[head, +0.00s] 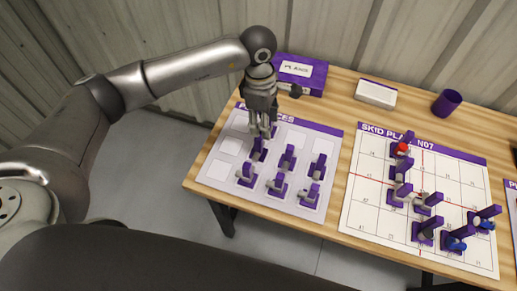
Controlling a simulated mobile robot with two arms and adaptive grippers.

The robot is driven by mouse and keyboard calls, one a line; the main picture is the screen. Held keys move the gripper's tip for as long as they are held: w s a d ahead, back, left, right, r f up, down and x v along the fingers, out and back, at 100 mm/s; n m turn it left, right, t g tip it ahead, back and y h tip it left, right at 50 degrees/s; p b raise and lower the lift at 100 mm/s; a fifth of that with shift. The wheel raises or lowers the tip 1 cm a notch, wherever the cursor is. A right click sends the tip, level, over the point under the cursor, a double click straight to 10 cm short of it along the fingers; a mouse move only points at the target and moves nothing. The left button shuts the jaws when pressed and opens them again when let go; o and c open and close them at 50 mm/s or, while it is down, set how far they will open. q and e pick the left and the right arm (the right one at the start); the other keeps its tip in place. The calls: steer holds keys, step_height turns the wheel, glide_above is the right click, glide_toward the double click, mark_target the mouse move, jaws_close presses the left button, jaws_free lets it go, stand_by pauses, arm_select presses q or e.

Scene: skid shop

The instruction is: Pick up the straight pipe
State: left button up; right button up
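My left gripper (262,132) points down over the upper part of the pieces mat (205,172). Its fingertips are right at a purple-based pipe piece (259,151), whose upper part they partly hide. I cannot tell whether the fingers touch it or are closed on it. Other grey pipe pieces on purple stands (246,174) fill several cells of the mat. They are too small for me to tell for sure which is the straight pipe. My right gripper is not in view.
The skid plan sheet (365,215) lies to the right, with several pipe pieces standing on it, some with red or blue parts (456,244). A purple box (301,73), a white-topped tray (376,93) and a purple cup (446,103) stand along the back near the wall.

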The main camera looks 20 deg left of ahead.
mark_target(259, 138)
arm_select(q)
steer(key=shift+w+a+f+y, duration=0.15)
steer(key=shift+a+y, duration=0.1)
steer(key=shift+a, duration=0.3)
steer(key=shift+w+a+f+y, duration=0.15)
steer(key=shift+a+y, duration=0.1)
steer(key=shift+a, duration=0.3)
step_height(259, 138, down, 4)
steer(key=shift+d+r+p, duration=0.1)
steer(key=shift+p, duration=0.7)
steer(key=shift+f, duration=0.3)
steer(key=shift+f+p, duration=0.6)
step_height(259, 138, down, 3)
steer(key=shift+d+f+p, duration=0.15)
steer(key=shift+f+p, duration=0.05)
steer(key=shift+p, duration=0.55)
steer(key=shift+w+f, duration=0.1)
steer(key=shift+f, duration=0.35)
steer(key=shift+c, duration=0.2)
jaws_close()
